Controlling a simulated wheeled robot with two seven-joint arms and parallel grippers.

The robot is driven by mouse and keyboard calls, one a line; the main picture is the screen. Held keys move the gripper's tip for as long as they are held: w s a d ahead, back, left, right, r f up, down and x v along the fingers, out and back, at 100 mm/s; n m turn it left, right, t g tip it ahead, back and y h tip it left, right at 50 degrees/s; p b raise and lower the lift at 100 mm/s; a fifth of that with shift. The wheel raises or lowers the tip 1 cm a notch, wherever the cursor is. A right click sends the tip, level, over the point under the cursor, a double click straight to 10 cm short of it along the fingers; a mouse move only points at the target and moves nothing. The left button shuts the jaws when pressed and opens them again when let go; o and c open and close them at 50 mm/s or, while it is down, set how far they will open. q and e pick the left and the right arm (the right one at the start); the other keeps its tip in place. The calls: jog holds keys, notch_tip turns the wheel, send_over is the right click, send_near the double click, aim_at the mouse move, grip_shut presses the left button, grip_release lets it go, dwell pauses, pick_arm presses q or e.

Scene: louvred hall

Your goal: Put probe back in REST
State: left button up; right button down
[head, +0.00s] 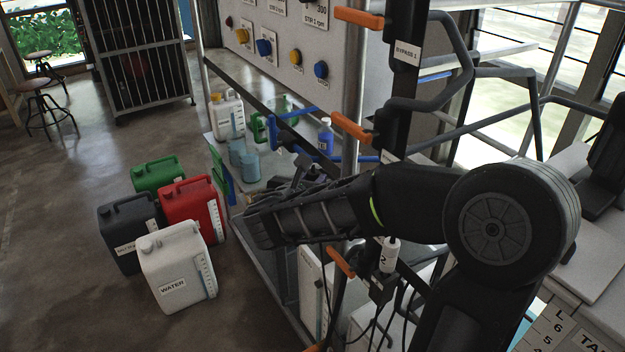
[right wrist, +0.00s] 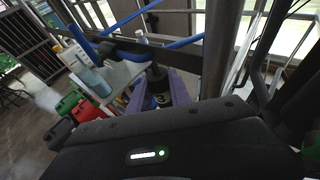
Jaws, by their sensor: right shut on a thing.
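My right arm reaches in from the right in the head view, and its gripper (head: 283,190) is at the rack's lower shelf. In the right wrist view its purple fingers (right wrist: 160,95) are shut on a dark, short, roughly cylindrical thing (right wrist: 156,73), likely the probe. A dark upright piece (head: 303,171) shows above the gripper in the head view. The arm and fingers hide much of it. I read no REST label. A white cylinder marked 2 (head: 389,255) sits upright in a dark holder below the arm, with cables hanging nearby. My left gripper is not in view.
A steel post (head: 352,110) and blue rails (head: 293,115) stand close to the gripper. Several jerrycans, including a white WATER one (head: 175,265), stand on the floor at left.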

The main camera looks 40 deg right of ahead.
jog(key=shift+f+b, duration=1.7)
jog(key=shift+f, duration=0.25)
jog(key=shift+r, duration=0.1)
jog(key=c, duration=1.1)
grip_release()
jog(key=a+r+p, duration=0.1)
jog(key=r, duration=0.1)
jog(key=s+a+r+p, duration=0.1)
jog(key=p, duration=0.1)
jog(key=s+a+r+p, duration=0.1)
jog(key=r+p, duration=0.1)
jog(key=shift+s+r, duration=0.1)
jog(key=shift+r, duration=0.25)
jog(key=shift+a, duration=0.15)
jog(key=shift+b+v, duration=0.45)
jog(key=shift+v, duration=3.5)
